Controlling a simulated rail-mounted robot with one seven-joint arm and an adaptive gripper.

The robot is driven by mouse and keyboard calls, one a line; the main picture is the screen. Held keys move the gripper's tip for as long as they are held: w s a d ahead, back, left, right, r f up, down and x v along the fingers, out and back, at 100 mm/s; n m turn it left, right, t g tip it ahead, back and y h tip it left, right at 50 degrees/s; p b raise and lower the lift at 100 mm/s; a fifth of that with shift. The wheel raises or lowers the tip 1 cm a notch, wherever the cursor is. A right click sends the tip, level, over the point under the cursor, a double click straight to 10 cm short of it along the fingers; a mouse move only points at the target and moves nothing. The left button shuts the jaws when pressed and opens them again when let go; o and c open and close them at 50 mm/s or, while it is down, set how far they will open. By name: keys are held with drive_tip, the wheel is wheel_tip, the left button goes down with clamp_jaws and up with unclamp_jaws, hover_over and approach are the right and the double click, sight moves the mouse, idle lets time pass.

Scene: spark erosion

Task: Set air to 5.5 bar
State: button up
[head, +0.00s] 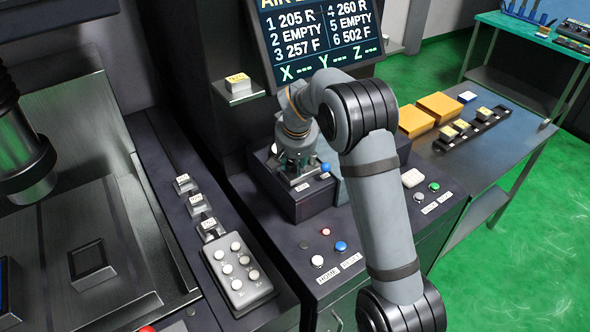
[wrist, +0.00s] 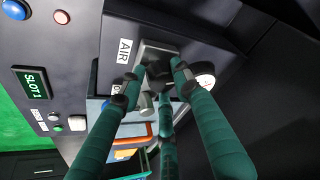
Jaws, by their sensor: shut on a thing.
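My gripper (wrist: 155,84) has its three green fingers closed around a dark air knob (wrist: 160,70) by the AIR label (wrist: 125,50) in the wrist view. The fingers hide most of the knob, and its setting cannot be read. A round white gauge (wrist: 205,79) sits just right of the fingers. It is partly covered and its needle is too small to read. In the head view my gripper (head: 297,162) points down at the top of a dark box (head: 305,207). The knob is hidden there.
A tilted screen (head: 318,45) stands behind my arm. The front panel has white, red and blue buttons (head: 341,246). A grey button pad (head: 238,270) lies to the left. Orange blocks (head: 438,107) and a dark rack sit on the right table. A SLOT1 display (wrist: 33,84) shows in the wrist view.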

drive_tip(key=m+h+b, duration=0.1)
drive_tip(key=m, duration=0.1)
drive_tip(key=m+b, duration=0.1)
drive_tip(key=m, duration=0.1)
drive_tip(key=shift+w+a+m+h+b, duration=0.15)
drive_tip(key=shift+a+m+h+b, duration=0.15)
drive_tip(key=shift+a+h, duration=0.1)
drive_tip(key=m, duration=0.1)
drive_tip(key=m+h+p, duration=0.1)
drive_tip(key=m, duration=0.2)
drive_tip(key=shift+a+r+m+g+h+p, duration=0.1)
drive_tip(key=shift+r+m+g+h+p, duration=0.2)
drive_tip(key=shift+g, duration=0.1)
drive_tip(key=shift+c, duration=0.2)
drive_tip(key=m+g+h+p, duration=0.1)
drive_tip(key=m+p, duration=0.2)
drive_tip(key=p, duration=0.2)
drive_tip(key=shift+w+r+m, duration=0.1)
drive_tip(key=shift+m, duration=0.2)
drive_tip(key=shift+w+m+g+p, duration=0.1)
drive_tip(key=shift+m+g+p, duration=0.2)
drive_tip(key=shift+m+p, duration=0.6)
drive_tip(key=o, duration=1.1)
drive_tip(key=shift+f, duration=0.3)
drive_tip(key=shift+f, duration=0.15)
